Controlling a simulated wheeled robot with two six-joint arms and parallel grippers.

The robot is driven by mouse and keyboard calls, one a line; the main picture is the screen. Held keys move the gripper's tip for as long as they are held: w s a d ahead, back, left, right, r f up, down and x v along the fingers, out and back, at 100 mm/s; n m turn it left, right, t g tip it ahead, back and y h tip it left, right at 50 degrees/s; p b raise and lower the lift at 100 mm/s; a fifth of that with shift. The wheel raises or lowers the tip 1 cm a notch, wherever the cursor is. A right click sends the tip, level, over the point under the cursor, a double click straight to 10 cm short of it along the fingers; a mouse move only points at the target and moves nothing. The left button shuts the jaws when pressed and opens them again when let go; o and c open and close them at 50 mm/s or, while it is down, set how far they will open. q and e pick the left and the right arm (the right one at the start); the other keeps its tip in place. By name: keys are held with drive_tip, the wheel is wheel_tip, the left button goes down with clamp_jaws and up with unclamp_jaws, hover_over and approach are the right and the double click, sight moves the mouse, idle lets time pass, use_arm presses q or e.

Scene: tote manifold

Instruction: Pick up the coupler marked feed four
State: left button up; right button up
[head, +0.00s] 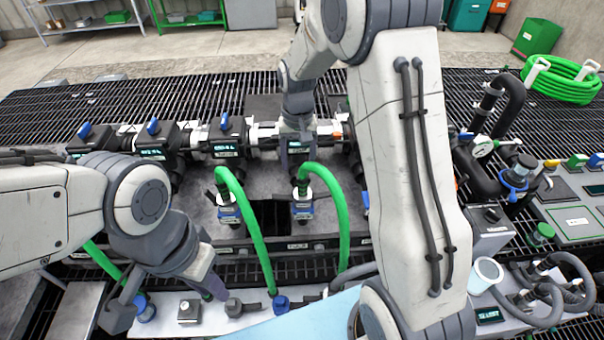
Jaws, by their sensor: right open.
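Another blue coupler (281,303) sits on the pale front ledge, and one more (146,309) is at the ledge's left end. I cannot read which is marked feed four. My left gripper (163,299) is open at the front left, its fingers spread on either side of the left-end coupler in the picture; I cannot tell if they touch it. My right gripper (297,150) points down behind the middle coupler, open; its fingertips are hard to make out.
Black valves with blue handles (153,135) line the back of the manifold. A gauge (481,147) and black pipes stand at the right. A coiled green hose (562,80) lies at the far right. My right arm hides part of the manifold. Black grating surrounds it.

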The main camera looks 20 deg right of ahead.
sight(302, 176)
drive_tip(key=shift+w+d+r, duration=0.25)
drive_tip(key=shift+d+r, duration=0.15)
drive_tip(key=shift+d, duration=0.1)
drive_tip(key=shift+w+d+f+p, duration=0.1)
drive_tip(key=shift+d+f+p, duration=0.05)
drive_tip(key=shift+f+p, duration=0.15)
wheel_tip(302, 176, down, 5)
drive_tip(key=shift+r, duration=0.2)
drive_tip(key=shift+f+p, duration=0.5)
drive_tip(key=shift+f, duration=2.25)
use_arm(q)
wheel_tip(302, 176, up, 3)
drive_tip(key=shift+f, duration=0.2)
use_arm(e)
clamp_jaws()
drive_tip(key=shift+w, duration=0.1)
